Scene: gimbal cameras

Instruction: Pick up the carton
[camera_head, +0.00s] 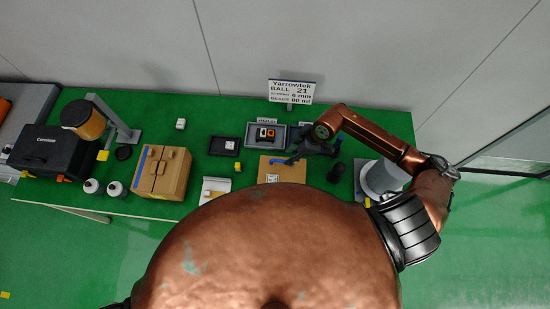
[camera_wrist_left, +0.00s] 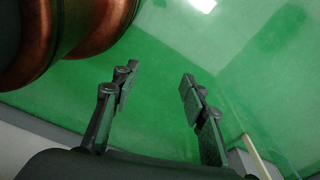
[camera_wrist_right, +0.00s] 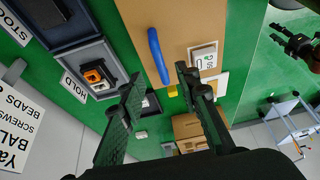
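A brown carton (camera_head: 287,167) with a white printed label lies on the green table, partly hidden by my body in the head view. In the right wrist view the carton (camera_wrist_right: 190,25) is beyond the fingertips, with a blue bar (camera_wrist_right: 158,56) across it. My right gripper (camera_head: 308,147) is above the table at the carton's far edge. Its fingers (camera_wrist_right: 156,82) are apart with nothing between them. My left gripper (camera_wrist_left: 158,75) is open and empty over green floor, outside the head view. A second, taller brown box (camera_head: 160,172) stands further left.
A grey tray (camera_head: 265,135) with an orange and white item and a black tray (camera_head: 225,146) lie behind. A dark cylinder (camera_head: 336,172) and a grey round machine (camera_head: 382,178) stand right. White bottles (camera_head: 92,187), a black case (camera_head: 45,155) and a sign (camera_head: 290,91) are around.

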